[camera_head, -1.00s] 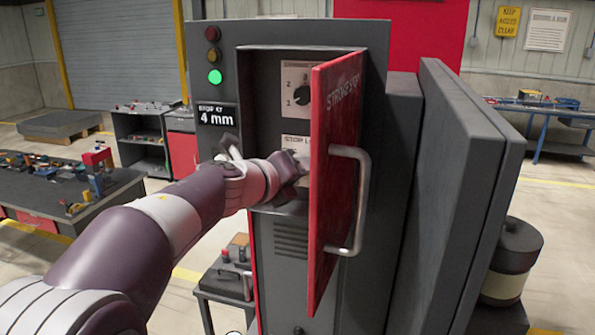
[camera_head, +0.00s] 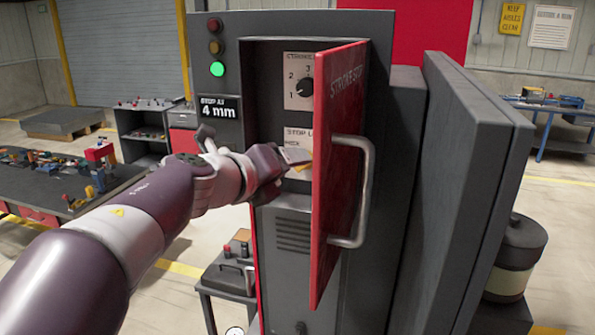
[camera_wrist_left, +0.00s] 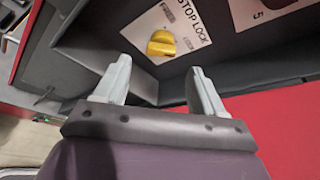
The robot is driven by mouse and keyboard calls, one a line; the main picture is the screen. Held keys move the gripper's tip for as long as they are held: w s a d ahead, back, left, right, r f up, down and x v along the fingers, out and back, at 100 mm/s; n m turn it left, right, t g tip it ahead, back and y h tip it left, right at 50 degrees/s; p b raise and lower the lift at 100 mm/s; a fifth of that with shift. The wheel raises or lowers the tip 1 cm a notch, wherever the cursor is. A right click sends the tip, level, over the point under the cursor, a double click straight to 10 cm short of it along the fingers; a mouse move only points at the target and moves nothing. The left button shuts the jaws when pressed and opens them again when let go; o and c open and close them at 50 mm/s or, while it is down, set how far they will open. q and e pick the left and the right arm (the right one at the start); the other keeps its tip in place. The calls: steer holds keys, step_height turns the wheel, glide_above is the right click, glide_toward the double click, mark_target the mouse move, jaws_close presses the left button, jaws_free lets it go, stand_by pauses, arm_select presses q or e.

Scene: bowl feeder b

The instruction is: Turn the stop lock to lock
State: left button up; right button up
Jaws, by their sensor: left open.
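The stop lock is a yellow knob (camera_wrist_left: 161,43) on a white plate (camera_wrist_left: 178,28) marked STOP LOCK, inside the cabinet recess in the left wrist view. In the head view the plate (camera_head: 297,134) shows partly, with the knob mostly hidden behind my gripper and the door. My left gripper (camera_head: 298,158) reaches into the recess. Its two fingers also show in the left wrist view (camera_wrist_left: 158,88), apart with nothing between them, and the knob lies beyond their tips. My right gripper is in neither view.
A red cabinet door (camera_head: 338,180) with a grey handle (camera_head: 365,190) stands open, right of my left gripper. A black stroke selector (camera_head: 305,88) sits above the stop lock plate. A display reading 4 mm (camera_head: 220,108) and a green lamp (camera_head: 217,69) are on the left.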

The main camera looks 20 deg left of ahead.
arm_select(q)
steer(key=b+v, duration=0.1)
steer(key=v, duration=0.6)
steer(key=shift+b, duration=0.35)
steer(key=shift+f, duration=0.1)
steer(key=shift+a, duration=0.1)
